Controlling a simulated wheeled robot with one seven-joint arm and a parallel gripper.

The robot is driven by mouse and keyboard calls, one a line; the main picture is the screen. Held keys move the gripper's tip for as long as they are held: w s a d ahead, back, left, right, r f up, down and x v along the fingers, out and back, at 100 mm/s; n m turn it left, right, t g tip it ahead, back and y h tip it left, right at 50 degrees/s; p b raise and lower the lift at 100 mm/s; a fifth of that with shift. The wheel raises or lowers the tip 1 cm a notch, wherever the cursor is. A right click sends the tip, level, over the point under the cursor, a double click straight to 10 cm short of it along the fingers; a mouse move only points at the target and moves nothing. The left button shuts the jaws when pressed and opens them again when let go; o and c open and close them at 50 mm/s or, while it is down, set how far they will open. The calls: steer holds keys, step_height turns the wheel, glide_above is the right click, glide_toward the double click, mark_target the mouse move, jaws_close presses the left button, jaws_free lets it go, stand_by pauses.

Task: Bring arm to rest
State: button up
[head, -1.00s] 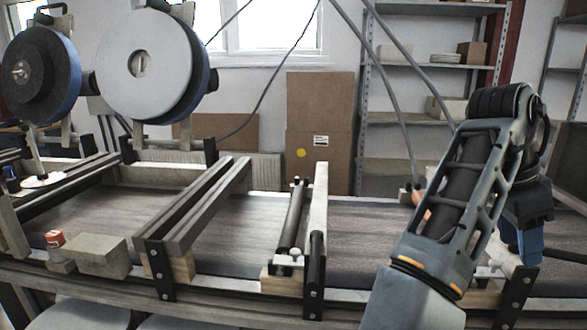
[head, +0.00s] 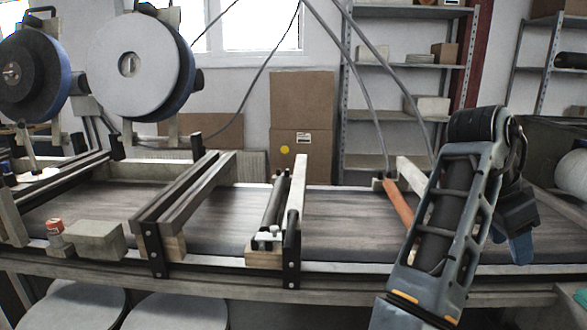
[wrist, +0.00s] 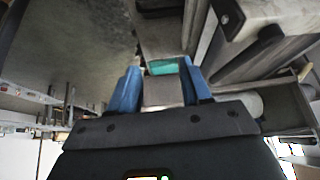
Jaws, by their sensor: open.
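My arm rises at the right of the head view, bent at a dark elbow, with my gripper (head: 519,246) hanging from it over the conveyor's right end. The blue fingers point down. In the wrist view my gripper (wrist: 158,85) shows two blue fingers standing apart with nothing held between them. A small teal patch (wrist: 165,67) shows beyond the gap between the fingers; I cannot tell its distance.
The conveyor belt (head: 222,222) runs across the view, crossed by wooden and metal bars (head: 292,210). An orange-brown roller (head: 398,203) lies just left of my arm. Large discs (head: 130,65) stand at the left. Shelves (head: 402,115) and cardboard boxes (head: 303,98) are behind.

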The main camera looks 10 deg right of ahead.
steer(key=s+d+f+n+t+h, duration=0.2)
steer(key=d+f+n+t+h, duration=0.4)
steer(key=f+n, duration=0.25)
steer(key=s+a+f+n+t+y, duration=0.75)
steer(key=s+a+f+n, duration=0.4)
steer(key=s+a, duration=0.25)
steer(key=s+a+r+t+y, duration=0.1)
steer(key=s+a+r+y, duration=0.1)
steer(key=s+a, duration=0.5)
steer(key=s+a+r+t+y, duration=0.1)
steer(key=s+a+r, duration=0.4)
steer(key=s, duration=0.7)
steer(key=shift+s+a+y, duration=0.2)
steer(key=shift+a+y, duration=0.55)
steer(key=shift+a, duration=0.25)
steer(key=shift+c, duration=0.2)
